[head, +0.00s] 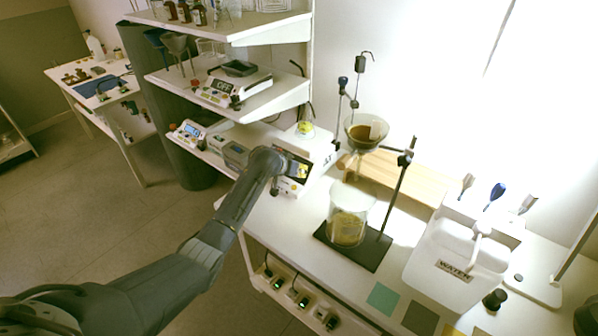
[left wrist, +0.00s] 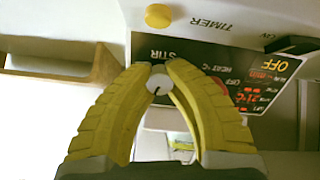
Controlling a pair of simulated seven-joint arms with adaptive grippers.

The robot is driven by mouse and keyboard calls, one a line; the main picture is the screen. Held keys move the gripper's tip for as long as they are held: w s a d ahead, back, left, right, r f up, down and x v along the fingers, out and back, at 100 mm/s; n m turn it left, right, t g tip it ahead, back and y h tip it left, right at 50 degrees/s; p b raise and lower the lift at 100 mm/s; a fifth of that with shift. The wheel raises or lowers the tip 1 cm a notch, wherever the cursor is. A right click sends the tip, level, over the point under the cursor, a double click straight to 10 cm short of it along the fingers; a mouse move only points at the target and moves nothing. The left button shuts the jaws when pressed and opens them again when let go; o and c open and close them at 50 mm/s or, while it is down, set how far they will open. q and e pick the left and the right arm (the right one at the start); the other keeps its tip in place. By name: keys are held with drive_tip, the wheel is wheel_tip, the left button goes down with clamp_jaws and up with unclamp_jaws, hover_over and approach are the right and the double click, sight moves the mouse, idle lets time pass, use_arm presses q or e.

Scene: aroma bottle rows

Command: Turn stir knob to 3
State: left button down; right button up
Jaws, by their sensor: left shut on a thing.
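The stir knob (left wrist: 159,86) is a small white round knob with a dark pointer line. It is under the STIR label on the dark panel of a white hotplate stirrer (head: 318,143), which also shows in the left wrist view (left wrist: 188,20). My left gripper (left wrist: 157,66) has its yellow fingers shut on the knob from both sides. In the left wrist view the pointer slants toward the lower left. No dial numbers are readable around the knob. In the head view my left gripper (head: 300,172) is at the stirrer's front and hides the knob. My right gripper is not in view.
A yellow button (left wrist: 158,16) is near the TIMER label. A flask (head: 305,128) is on the stirrer. A stand with a funnel (head: 366,132) and a beaker (head: 348,214) is to the right. A shelf (head: 262,100) with scales is at the left. A WATER container (head: 455,258) stands farther right.

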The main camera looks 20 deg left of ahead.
use_arm(q)
drive_tip(key=shift+w+r, duration=0.1)
drive_tip(key=shift+r, duration=0.05)
drive_tip(key=c, duration=1.1)
unclamp_jaws()
drive_tip(key=shift+c, duration=0.2)
